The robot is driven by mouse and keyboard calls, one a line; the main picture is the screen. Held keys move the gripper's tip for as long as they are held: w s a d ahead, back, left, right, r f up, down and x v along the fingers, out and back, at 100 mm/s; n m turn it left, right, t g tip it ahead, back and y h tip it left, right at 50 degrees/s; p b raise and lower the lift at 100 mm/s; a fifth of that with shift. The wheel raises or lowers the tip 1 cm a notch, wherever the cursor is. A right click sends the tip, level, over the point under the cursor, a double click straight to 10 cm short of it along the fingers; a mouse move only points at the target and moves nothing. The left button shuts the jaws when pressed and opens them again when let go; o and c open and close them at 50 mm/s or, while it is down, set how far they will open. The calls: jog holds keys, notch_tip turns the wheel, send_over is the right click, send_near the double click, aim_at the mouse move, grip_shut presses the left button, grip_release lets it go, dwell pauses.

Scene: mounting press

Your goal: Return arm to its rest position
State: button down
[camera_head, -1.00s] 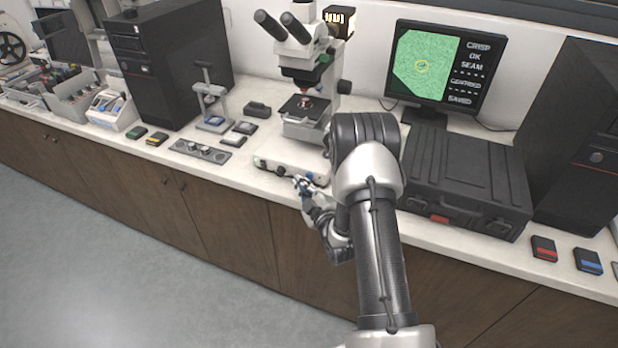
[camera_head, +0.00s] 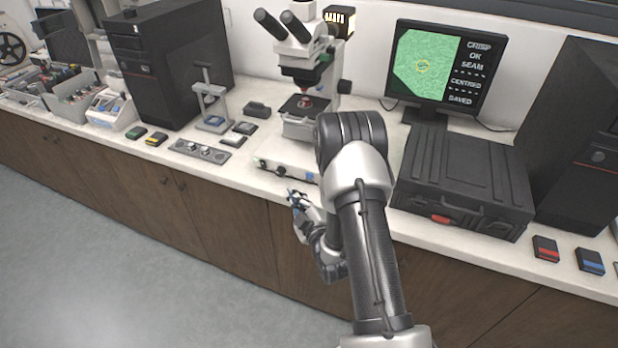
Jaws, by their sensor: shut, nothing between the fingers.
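My arm reaches up from the bottom of the view, bends at a dark elbow, and folds back down in front of the counter. My gripper (camera_head: 294,196) is at the counter's front edge, just below a white control box with knobs (camera_head: 285,170). Its fingers are small in the picture and look closed, with nothing seen held. The elbow partly hides the right side of the microscope base and the end of the control box.
A microscope (camera_head: 303,75) stands behind the arm on the white counter (camera_head: 255,183). A black case (camera_head: 465,180) is close to the arm's right. A small press stand (camera_head: 212,100) and a knobbed plate (camera_head: 200,151) are to the left. The floor before the cabinets is clear.

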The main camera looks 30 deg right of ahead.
dwell(0.7)
notch_tip(320, 180, up, 8)
jog(key=w+a+m+g, duration=0.1)
jog(key=w+a+g, duration=0.1)
jog(key=w+g, duration=0.1)
jog(key=s+a+r+m+g, duration=0.35)
jog(key=s+r, duration=0.25)
jog(key=r, duration=0.2)
jog(key=s+a+r+m+g, duration=0.1)
jog(key=s+a+r+g, duration=0.1)
jog(key=s, duration=0.7)
jog(key=s+a+r+m+g+y, duration=0.1)
jog(key=s+a, duration=0.3)
jog(key=s, duration=0.6)
jog(key=s+a+r+m+g, duration=0.2)
jog(key=s+a+r+g, duration=0.1)
jog(key=s, duration=0.7)
jog(key=shift+s+a+r+y, duration=0.2)
jog(key=shift+r+y, duration=0.1)
jog(key=shift+y, duration=0.1)
